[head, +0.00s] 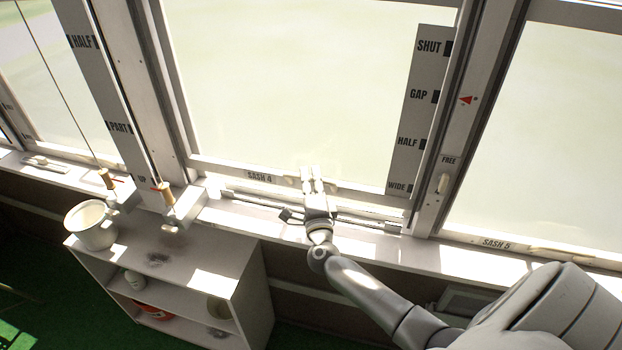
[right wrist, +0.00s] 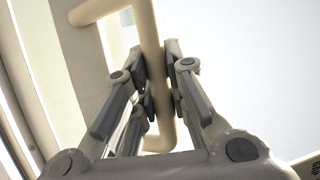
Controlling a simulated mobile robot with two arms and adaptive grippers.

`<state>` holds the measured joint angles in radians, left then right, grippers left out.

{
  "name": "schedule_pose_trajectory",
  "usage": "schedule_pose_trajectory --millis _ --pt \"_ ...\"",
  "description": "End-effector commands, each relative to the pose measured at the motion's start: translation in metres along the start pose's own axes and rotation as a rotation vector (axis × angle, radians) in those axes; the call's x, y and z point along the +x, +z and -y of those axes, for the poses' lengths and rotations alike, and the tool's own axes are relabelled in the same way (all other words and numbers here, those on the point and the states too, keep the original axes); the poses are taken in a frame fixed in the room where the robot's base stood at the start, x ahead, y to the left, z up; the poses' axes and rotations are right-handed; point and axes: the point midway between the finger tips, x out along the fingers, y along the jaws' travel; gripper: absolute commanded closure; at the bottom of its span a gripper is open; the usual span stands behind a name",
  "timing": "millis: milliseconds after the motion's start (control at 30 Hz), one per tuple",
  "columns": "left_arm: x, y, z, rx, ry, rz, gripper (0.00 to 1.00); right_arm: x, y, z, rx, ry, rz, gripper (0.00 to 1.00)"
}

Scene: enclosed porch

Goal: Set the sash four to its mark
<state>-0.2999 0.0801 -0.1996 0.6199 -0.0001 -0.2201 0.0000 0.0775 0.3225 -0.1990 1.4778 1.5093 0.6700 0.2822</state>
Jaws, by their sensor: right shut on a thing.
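Sash four (head: 259,176) is the large middle window, with its label on the bottom rail. That rail sits low, close above the sill. My right gripper (head: 312,182) is at the rail right of the label. In the right wrist view its fingers (right wrist: 160,92) are shut on a cream bar handle (right wrist: 150,40). A scale strip (head: 416,110) at the sash's right side reads SHUT, GAP, HALF and WIDE, downward. A red triangle (head: 467,100) is on the post beside it, roughly beside GAP. Below it, a small white catch (head: 443,184) sits under the word FREE. My left gripper is out of view.
A dark-ended bar (head: 260,199) lies along the sill below the sash. A low white shelf (head: 200,255) with a white pot (head: 91,224) stands at left. Two cords with wooden toggles (head: 165,194) hang beside it. Sash five (head: 497,243) is at right.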

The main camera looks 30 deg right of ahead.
Motion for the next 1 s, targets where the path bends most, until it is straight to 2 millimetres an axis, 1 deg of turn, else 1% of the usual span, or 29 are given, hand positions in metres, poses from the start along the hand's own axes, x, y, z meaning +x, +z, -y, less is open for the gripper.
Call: schedule_pose_trajectory --millis 33,100,467,500,567,867,1000 --pt "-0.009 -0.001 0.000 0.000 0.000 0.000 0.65 0.003 -0.001 0.012 0.002 -0.007 -0.004 1.00" --pt "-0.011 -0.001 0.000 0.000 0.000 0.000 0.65 0.004 -0.002 0.015 0.002 -0.007 -0.003 1.00" --pt "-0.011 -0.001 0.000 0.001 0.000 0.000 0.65 0.003 -0.001 0.014 0.002 -0.006 -0.002 1.00" --pt "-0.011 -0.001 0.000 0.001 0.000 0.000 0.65 0.003 -0.001 0.014 0.002 -0.006 -0.002 0.84" --pt "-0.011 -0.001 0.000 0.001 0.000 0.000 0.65 0.003 -0.001 0.014 0.002 -0.006 -0.002 0.76" --pt "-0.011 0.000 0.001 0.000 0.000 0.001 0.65 0.002 -0.001 0.012 0.001 -0.002 -0.001 0.75" --pt "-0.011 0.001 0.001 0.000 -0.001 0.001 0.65 -0.006 0.000 0.011 0.002 0.000 0.000 0.75"
